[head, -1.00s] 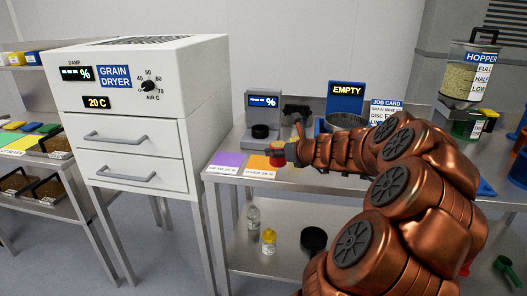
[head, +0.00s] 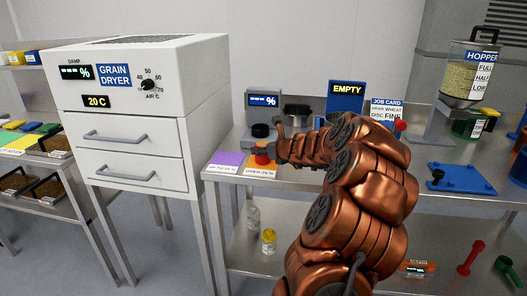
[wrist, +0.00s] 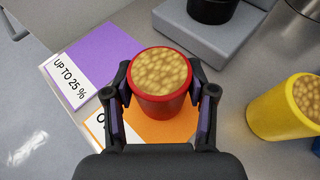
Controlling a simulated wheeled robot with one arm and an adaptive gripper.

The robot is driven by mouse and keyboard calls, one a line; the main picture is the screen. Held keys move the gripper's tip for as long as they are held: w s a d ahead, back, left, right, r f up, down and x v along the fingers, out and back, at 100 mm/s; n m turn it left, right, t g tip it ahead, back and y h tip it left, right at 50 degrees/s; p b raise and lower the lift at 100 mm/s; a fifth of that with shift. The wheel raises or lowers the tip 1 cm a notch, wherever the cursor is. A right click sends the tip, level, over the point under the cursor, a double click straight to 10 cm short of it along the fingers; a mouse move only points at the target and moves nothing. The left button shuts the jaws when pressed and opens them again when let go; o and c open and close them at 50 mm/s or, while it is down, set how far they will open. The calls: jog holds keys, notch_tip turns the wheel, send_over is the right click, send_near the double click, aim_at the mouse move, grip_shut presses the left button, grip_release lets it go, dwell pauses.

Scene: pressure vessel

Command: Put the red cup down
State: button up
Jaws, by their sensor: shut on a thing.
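The red cup (wrist: 162,108), full of grain, is upright between the fingers of my gripper (wrist: 163,98) in the wrist view. My gripper is shut on it. The cup is over the orange mat (wrist: 138,129), which has a white label strip partly hidden by a finger. I cannot tell whether the cup's base touches the mat. In the head view the red cup (head: 262,155) shows at the end of my arm, over the orange mat (head: 258,165) near the table's front edge. The purple mat (wrist: 102,62), labelled "UP TO 25 %", lies to its left.
A yellow cup (wrist: 286,110) of grain stands right of the red cup. A grey meter (head: 263,120) with a black cup stands just behind. The grain dryer (head: 145,110) is at the left. A blue plate (head: 462,178) lies on the table at the right.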

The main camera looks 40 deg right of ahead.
jog(key=shift+f, duration=0.1)
jog(key=o, duration=1.3)
jog(key=shift+s, duration=0.2)
jog(key=v, duration=1.1)
jog(key=shift+s+a+r+p, duration=0.1)
jog(key=shift+s+r+p, duration=0.1)
jog(key=shift+s+p, duration=0.15)
